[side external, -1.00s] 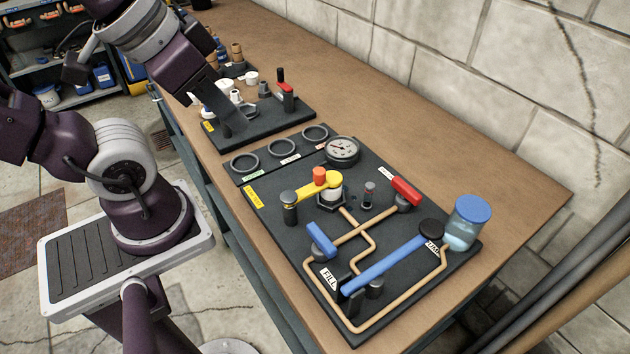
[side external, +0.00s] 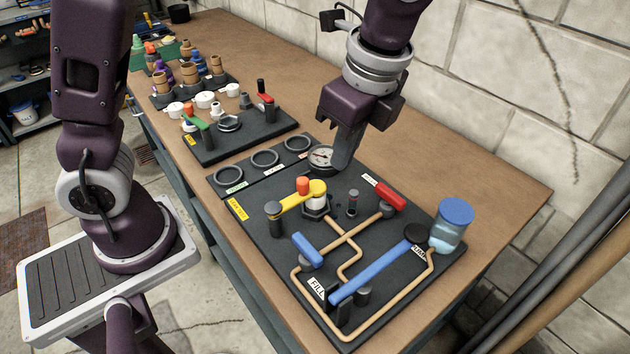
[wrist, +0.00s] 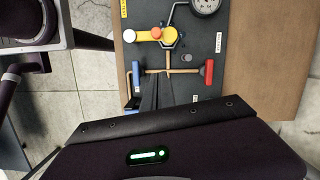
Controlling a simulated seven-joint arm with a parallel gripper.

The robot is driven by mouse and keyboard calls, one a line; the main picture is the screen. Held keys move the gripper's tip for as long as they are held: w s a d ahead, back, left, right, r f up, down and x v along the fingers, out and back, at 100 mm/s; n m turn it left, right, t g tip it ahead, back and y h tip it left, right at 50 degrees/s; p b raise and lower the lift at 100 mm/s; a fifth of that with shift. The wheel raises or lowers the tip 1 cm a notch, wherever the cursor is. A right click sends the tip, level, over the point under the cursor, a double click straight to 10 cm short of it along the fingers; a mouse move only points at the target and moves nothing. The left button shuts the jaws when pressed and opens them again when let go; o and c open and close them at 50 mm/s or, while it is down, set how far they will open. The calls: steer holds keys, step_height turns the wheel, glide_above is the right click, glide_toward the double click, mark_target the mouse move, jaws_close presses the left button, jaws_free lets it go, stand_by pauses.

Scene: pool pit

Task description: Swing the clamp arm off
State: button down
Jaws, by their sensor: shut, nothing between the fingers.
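The yellow clamp arm (side external: 291,203) lies across the black panel (side external: 235,200), from a black post (side external: 273,214) on the left to a white-sided hex fitting (side external: 315,206). An orange knob (side external: 303,185) stands on it. In the wrist view the yellow clamp arm (wrist: 143,36) shows near the top, with its orange knob (wrist: 157,33). My gripper (side external: 342,166) is shut and empty, pointing down above the panel beside the round gauge (side external: 320,157). It is to the right of and behind the clamp arm, apart from it. In the wrist view its dark fingers (wrist: 157,82) hide part of the panel.
A red handle (side external: 390,195), a short blue handle (side external: 307,248), a long blue lever (side external: 370,272) and a blue-capped jar (side external: 453,225) stand on the panel. A small upright peg (side external: 352,202) is right of the clamp. Another board (side external: 240,142) with fittings lies behind.

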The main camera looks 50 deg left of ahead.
steer(key=shift+w+d+f+m, duration=0.2)
steer(key=shift+d+f+m, duration=0.1)
steer(key=shift+f, duration=0.05)
glide_toward(296, 193)
step_height(296, 193, down, 5)
steer(key=w+d, duration=0.1)
steer(key=d, duration=0.1)
steer(key=shift+w+a+r, duration=0.1)
